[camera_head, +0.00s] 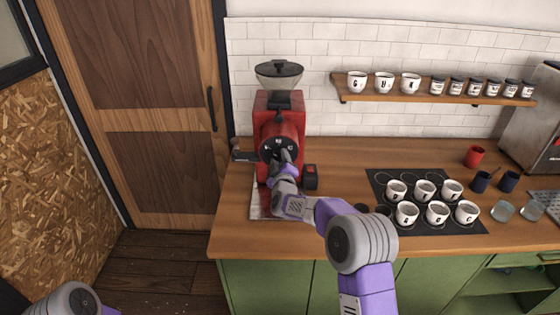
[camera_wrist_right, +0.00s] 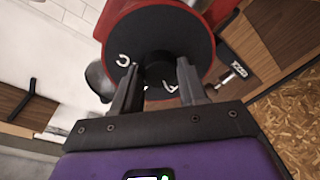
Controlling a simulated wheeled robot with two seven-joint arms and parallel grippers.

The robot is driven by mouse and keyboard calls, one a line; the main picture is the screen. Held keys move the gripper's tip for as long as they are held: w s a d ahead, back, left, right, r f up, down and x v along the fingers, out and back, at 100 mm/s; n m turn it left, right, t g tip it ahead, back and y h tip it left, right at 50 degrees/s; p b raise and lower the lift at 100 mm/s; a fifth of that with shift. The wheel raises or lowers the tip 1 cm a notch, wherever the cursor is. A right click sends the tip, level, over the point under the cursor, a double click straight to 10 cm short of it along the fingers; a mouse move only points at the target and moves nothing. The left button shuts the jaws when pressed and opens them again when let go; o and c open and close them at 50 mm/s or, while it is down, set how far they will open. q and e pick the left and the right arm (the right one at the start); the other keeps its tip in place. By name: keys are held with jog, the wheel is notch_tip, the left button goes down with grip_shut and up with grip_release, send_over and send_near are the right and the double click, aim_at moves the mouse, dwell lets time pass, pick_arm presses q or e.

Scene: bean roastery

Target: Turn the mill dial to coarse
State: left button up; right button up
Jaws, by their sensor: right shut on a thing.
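The red mill (camera_head: 279,116) stands on the wooden counter at its left part, with a dark hopper on top. Its round black dial (camera_head: 270,148) faces me and carries white marks; it also fills the upper middle of the right wrist view (camera_wrist_right: 190,35). My right gripper (camera_head: 285,160) is at the dial. In the right wrist view its two fingers (camera_wrist_right: 157,85) are shut on the dark knob (camera_wrist_right: 158,68) at the dial's centre. The fingers hide part of the dial, so I cannot read its setting. My left gripper is not in view; only a bit of that arm shows at the lower left.
A black mat (camera_head: 380,183) with several lettered white cups lies right of the mill. A wooden shelf (camera_head: 360,96) above holds cups and jars. A wooden door (camera_head: 150,100) is at the left.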

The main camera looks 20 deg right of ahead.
jog(key=shift+f+m+b, duration=0.2)
jog(key=shift+m+b, duration=0.7)
jog(key=shift+b, duration=0.25)
jog(key=m+b, duration=0.4)
jog(key=shift+f+m+t, duration=0.1)
jog(key=shift+m+t, duration=0.2)
jog(key=m+b, duration=0.2)
jog(key=shift+a+m+h, duration=0.1)
jog(key=shift+m+h, duration=0.2)
jog(key=shift+m, duration=0.1)
jog(key=m+b, duration=0.2)
jog(key=m, duration=0.2)
jog(key=shift+h+b, duration=0.3)
jog(key=shift+b, duration=0.1)
jog(key=m+b, duration=0.2)
jog(key=m, duration=0.4)
jog(key=shift+w+a+h+b, duration=0.1)
jog(key=shift+a+h+b, duration=0.05)
jog(key=shift+h+b, duration=0.15)
jog(key=m+b, duration=0.1)
jog(key=m, duration=0.2)
jog(key=shift+a+m+h, duration=0.1)
jog(key=shift+m+h, duration=0.2)
jog(key=shift+r+m+b, duration=0.2)
jog(key=shift+m+b, duration=0.25)
jog(key=shift+m, duration=0.95)
